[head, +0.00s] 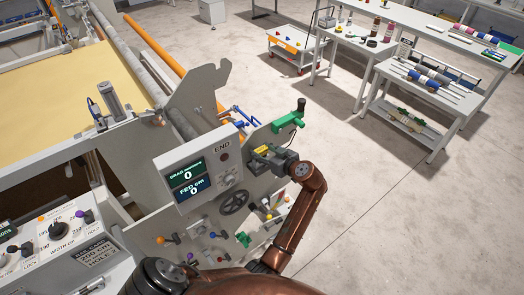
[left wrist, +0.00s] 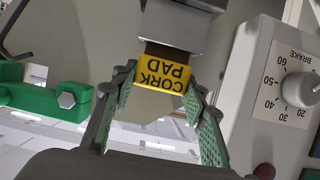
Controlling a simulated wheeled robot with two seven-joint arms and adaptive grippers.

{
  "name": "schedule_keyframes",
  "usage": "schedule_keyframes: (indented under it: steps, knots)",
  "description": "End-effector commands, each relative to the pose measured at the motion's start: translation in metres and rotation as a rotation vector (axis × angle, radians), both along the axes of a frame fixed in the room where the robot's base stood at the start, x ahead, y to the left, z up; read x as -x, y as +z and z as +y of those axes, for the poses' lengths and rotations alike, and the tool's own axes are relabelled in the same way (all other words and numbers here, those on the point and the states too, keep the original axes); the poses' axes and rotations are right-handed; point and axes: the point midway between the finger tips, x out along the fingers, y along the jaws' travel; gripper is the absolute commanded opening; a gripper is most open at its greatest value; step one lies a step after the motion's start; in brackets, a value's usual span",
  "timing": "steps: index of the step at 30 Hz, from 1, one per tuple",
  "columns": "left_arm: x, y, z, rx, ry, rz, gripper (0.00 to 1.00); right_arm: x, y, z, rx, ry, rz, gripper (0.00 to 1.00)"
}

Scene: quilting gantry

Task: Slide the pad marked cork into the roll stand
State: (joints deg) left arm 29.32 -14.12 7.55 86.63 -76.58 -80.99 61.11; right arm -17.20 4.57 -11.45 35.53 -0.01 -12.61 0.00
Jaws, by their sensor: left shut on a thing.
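The cork pad (head: 262,149) has a yellow label reading CORK PAD, which shows upside down in the left wrist view (left wrist: 166,77). My left gripper (head: 266,157) is shut on it, with one green-lined finger on each side of the label. A dark brown strip of the pad shows past the label and meets a grey block (left wrist: 176,28). I cannot tell whether the strip is inside the block or only against it. My right gripper is not in view.
A green clamp with a black knob (head: 289,119) is close to the gripper. A control box with two screens (head: 188,174) and a black handwheel (head: 234,202) are to its left. A brake dial (left wrist: 299,88) is close on the right in the wrist view.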

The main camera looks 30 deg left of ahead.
Motion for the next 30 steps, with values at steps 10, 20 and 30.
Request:
schedule_keyframes:
  steps: [10,20,30]
  knots:
    - [0.0,-0.002,-0.001,0.003,-0.001,0.002,0.61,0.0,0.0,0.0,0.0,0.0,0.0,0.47]
    - [0.0,0.001,-0.002,0.003,-0.003,0.003,0.61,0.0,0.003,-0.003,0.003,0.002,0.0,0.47]
    - [0.0,0.051,-0.001,0.003,-0.002,0.0,0.61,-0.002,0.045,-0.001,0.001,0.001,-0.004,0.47]
